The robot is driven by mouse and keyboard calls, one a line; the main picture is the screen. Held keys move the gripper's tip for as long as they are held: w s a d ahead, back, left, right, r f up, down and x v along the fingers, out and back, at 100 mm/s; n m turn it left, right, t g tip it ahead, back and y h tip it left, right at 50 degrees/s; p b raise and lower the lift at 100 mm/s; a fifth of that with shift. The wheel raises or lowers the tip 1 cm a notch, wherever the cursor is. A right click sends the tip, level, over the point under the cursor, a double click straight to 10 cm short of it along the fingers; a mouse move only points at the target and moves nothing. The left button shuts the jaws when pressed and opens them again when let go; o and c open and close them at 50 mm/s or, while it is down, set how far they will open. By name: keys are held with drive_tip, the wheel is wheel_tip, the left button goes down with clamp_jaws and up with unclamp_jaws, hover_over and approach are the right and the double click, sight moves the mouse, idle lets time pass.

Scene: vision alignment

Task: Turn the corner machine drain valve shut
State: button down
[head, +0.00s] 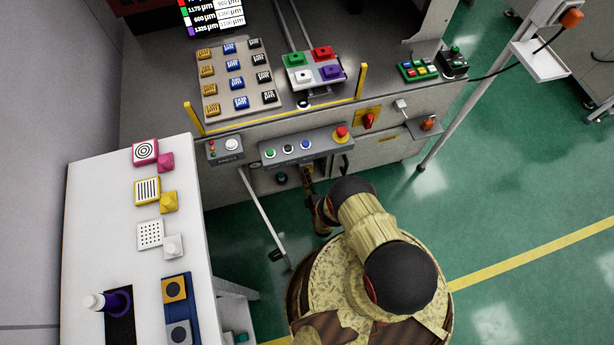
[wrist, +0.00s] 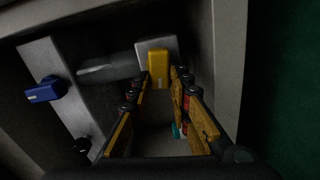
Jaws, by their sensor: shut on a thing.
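In the wrist view a yellow valve handle (wrist: 158,66) stands upright in front of a grey block, inside a dim recess at the machine's foot. A grey pipe (wrist: 108,69) runs left from it. My gripper (wrist: 160,83) is shut on the yellow handle, with one fingertip on each side of its lower part. A blue handle (wrist: 45,90) sits on a pale plate to the left, apart from the fingers. In the head view my gripper (head: 309,188) reaches into the low opening under the button panel. My arm and the panel hide the valve there.
The panel (head: 320,146) with several buttons overhangs the opening. A thin grey bar (head: 264,217) slants down on the left. A white table (head: 110,240) with coloured pieces stands at left. Recess walls (wrist: 228,60) are close on the right. Green floor (head: 500,200) is open to the right.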

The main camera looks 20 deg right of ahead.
drive_tip(key=shift+f+n, duration=0.1)
drive_tip(key=shift+n, duration=0.7)
drive_tip(key=c, duration=1.7)
unclamp_jaws()
drive_tip(key=shift+c, duration=0.2)
drive_tip(key=shift+o, duration=0.5)
